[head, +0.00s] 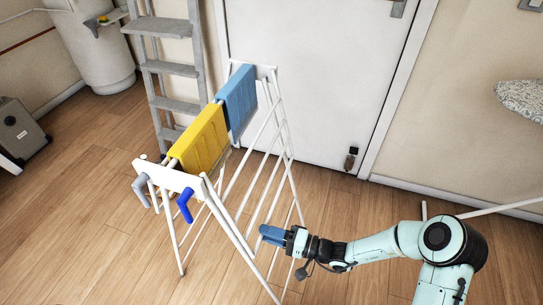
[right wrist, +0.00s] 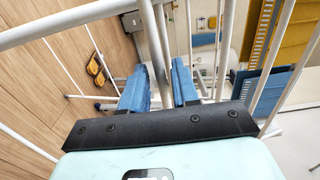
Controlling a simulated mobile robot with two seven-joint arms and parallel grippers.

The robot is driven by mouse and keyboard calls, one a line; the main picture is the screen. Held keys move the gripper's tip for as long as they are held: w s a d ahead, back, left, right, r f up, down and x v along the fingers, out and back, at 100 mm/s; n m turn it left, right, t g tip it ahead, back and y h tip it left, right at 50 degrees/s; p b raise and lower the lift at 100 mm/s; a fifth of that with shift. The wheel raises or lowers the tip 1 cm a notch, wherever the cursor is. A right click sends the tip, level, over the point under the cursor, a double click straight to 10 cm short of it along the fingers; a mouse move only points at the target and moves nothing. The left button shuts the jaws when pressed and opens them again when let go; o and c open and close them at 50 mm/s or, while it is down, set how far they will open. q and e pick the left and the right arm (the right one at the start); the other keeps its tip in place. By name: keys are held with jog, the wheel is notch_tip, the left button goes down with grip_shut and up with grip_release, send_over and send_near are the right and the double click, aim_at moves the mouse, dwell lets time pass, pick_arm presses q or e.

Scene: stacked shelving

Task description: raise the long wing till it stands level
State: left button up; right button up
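The white drying rack stands upright on the wood floor, a yellow cloth (head: 200,139) and a blue cloth (head: 239,98) over its top. The long wing (head: 237,236) appears to hang steeply down on the rack's right side, its white rails running toward the floor. A blue hook-shaped piece (head: 185,206) and a grey one (head: 141,190) sit at the near end. My right gripper (head: 268,235) is at the wing's lower part. In the right wrist view its blue fingers (right wrist: 158,88) are apart, with white bars between them; contact cannot be told. My left gripper is out of view.
A grey ladder (head: 168,70) leans behind the rack, beside a closed white door (head: 330,75). A white tank (head: 97,50) and a grey box (head: 20,130) stand at left. An ironing board (head: 522,100) juts in at right. The front-left floor is clear.

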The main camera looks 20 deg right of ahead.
grip_shut()
jog(key=shift+s+d+r+p, duration=0.35)
jog(key=shift+s+d+p, duration=0.2)
jog(key=shift+d, duration=0.2)
jog(key=shift+s+d+r+p, duration=0.3)
jog(key=shift+s+d+p, duration=0.25)
jog(key=shift+d, duration=0.15)
jog(key=shift+s+d+r+p, duration=0.35)
jog(key=shift+s+d+p, duration=0.2)
jog(key=shift+d, duration=0.2)
jog(key=shift+s+d+r+p, duration=0.7)
jog(key=shift+s+d+p, duration=0.05)
jog(key=shift+d, duration=0.25)
jog(key=shift+s+d+r+p, duration=0.7)
jog(key=shift+d+p, duration=0.05)
jog(key=shift+d, duration=0.2)
